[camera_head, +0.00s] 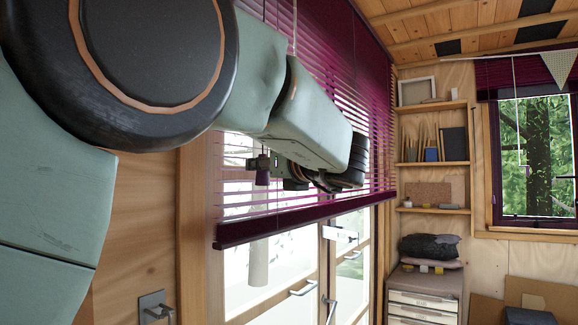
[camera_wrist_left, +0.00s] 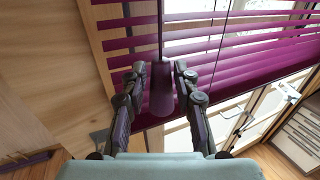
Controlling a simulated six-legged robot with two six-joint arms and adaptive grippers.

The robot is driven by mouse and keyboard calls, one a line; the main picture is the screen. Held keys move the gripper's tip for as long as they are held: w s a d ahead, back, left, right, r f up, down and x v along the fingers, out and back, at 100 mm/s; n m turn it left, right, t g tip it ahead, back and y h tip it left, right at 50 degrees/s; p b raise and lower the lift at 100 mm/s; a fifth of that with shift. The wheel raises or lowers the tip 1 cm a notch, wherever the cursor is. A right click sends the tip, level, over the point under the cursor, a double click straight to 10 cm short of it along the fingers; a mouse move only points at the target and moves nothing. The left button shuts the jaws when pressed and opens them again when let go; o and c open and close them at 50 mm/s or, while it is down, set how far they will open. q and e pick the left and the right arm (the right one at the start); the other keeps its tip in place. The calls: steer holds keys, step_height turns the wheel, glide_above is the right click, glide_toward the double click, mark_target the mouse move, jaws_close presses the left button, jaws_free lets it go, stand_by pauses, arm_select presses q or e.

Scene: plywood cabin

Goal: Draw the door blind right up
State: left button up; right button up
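The purple door blind (camera_head: 330,90) hangs over the glazed door, its slats spread and its bottom rail (camera_head: 300,218) across the upper part of the glass. It also shows in the left wrist view (camera_wrist_left: 240,75). A purple cord pull (camera_wrist_left: 162,90) hangs on a cord in front of the slats, and shows small in the head view (camera_head: 262,178). My left gripper (camera_wrist_left: 160,76) has one finger on each side of the pull, with narrow gaps seeming to show. Its fingers are partly hidden by my arm in the head view. My right gripper is in neither view.
The door (camera_head: 290,285) has metal handles. Wall shelves (camera_head: 433,163), a drawer unit (camera_head: 423,296) and a window with another purple blind (camera_head: 520,72) stand to the right. A wooden wall lies left.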

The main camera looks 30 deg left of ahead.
arm_select(q)
steer(key=shift+a, duration=0.1)
steer(key=shift+c, duration=0.6)
steer(key=shift+w+a+f, duration=0.1)
steer(key=shift+w+f, duration=0.05)
steer(key=shift+w, duration=0.05)
steer(key=c, duration=0.3)
jaws_close()
steer(key=shift+f, duration=0.1)
